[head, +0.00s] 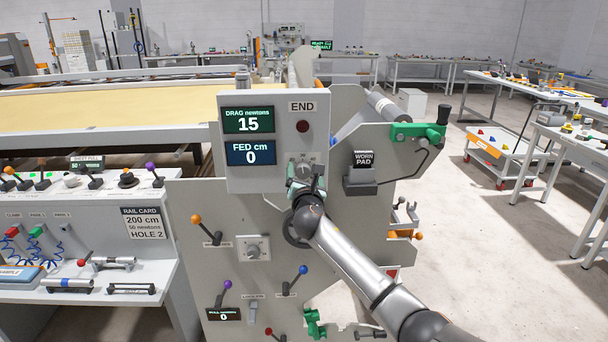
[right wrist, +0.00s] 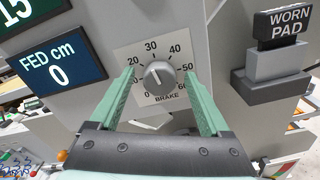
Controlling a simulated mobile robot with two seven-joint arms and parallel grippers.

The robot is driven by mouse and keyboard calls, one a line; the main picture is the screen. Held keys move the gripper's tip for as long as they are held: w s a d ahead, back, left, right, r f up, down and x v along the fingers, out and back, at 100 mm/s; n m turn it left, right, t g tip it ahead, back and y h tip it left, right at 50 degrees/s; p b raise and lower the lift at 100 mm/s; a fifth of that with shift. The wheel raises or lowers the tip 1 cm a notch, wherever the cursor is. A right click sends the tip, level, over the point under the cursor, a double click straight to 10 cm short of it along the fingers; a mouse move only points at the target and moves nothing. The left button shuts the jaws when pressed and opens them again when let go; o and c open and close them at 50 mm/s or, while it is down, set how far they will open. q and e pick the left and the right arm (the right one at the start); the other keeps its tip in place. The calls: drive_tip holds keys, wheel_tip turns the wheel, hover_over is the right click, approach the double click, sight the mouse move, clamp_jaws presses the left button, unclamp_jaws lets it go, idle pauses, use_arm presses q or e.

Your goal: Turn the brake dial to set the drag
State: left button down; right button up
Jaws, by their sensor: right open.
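The brake dial (right wrist: 159,75) is a grey round knob on a square plate marked BRAKE with numbers from 0 to 60. Its pointer line leans up and left, between the 20 and 30 marks. The dial plate also shows in the head view (head: 306,165), partly hidden by my right gripper (head: 305,186). In the right wrist view my right gripper (right wrist: 162,85) is open, with one green finger on each side of the dial and a gap around the knob. The drag display (head: 248,120) reads 15 newtons. My left gripper is not in view.
The FED cm display (head: 250,153) reads 0. A WORN PAD block (head: 363,174) sits right of the dial. Colored levers and another knob (head: 253,248) are on the panel below. A control bench (head: 80,225) stands at left. The floor at right has some free room.

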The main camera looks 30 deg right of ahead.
clamp_jaws()
idle(0.5)
drive_tip(key=shift+m, duration=0.3)
drive_tip(key=shift+f+m, duration=0.15)
drive_tip(key=shift+m, duration=1.05)
drive_tip(key=m+b, duration=0.1)
drive_tip(key=m, duration=0.2)
drive_tip(key=shift+m, duration=0.4)
drive_tip(key=m+b, duration=0.1)
drive_tip(key=m, duration=0.3)
drive_tip(key=shift+f+b, duration=0.15)
drive_tip(key=shift+b, duration=0.2)
drive_tip(key=shift+m+b, duration=0.45)
drive_tip(key=shift+m, duration=1.15)
